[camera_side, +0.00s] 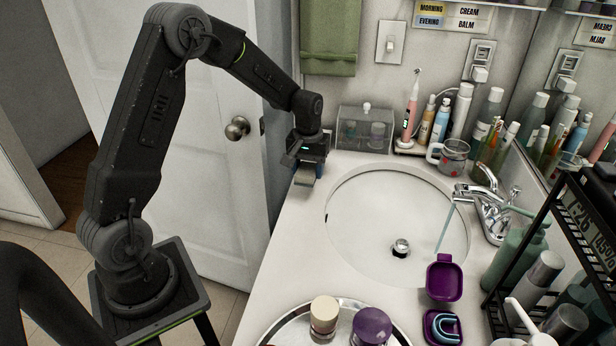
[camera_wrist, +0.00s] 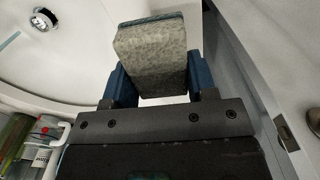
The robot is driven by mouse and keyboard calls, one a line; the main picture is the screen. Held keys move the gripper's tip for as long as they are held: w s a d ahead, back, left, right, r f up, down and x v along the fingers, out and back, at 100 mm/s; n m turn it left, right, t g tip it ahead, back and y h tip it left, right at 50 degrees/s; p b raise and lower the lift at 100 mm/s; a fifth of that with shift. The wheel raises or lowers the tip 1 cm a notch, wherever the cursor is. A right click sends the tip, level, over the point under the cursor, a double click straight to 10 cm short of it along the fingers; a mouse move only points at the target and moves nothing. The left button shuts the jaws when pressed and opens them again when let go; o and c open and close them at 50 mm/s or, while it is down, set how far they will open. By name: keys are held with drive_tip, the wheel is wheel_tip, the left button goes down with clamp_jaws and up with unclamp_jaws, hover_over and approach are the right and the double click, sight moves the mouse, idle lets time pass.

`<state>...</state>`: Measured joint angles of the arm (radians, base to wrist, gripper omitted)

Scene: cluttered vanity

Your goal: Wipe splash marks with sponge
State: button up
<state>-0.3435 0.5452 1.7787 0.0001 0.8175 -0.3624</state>
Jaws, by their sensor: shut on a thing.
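My gripper (camera_side: 308,165) is over the far left part of the white counter, left of the sink. In the wrist view my gripper (camera_wrist: 157,80) has its two blue fingers on either side of a grey-green speckled sponge (camera_wrist: 151,50) and is shut on it. The sponge sticks out beyond the fingertips. In the side view the sponge (camera_side: 304,178) shows only as a small pale block under the fingers; I cannot tell whether it touches the counter. I cannot make out any splash marks on the counter (camera_side: 300,232) or in the sink (camera_side: 372,222).
A clear lidded box (camera_side: 364,130) stands just right of my gripper. Bottles, a pink toothbrush (camera_side: 411,108) and a glass mug (camera_side: 452,157) line the back. A faucet (camera_side: 488,205), purple case (camera_side: 444,278) and round tray (camera_side: 284,328) surround the sink. The left counter strip is clear.

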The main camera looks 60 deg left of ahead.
drive_tip(key=shift+r, duration=1.4)
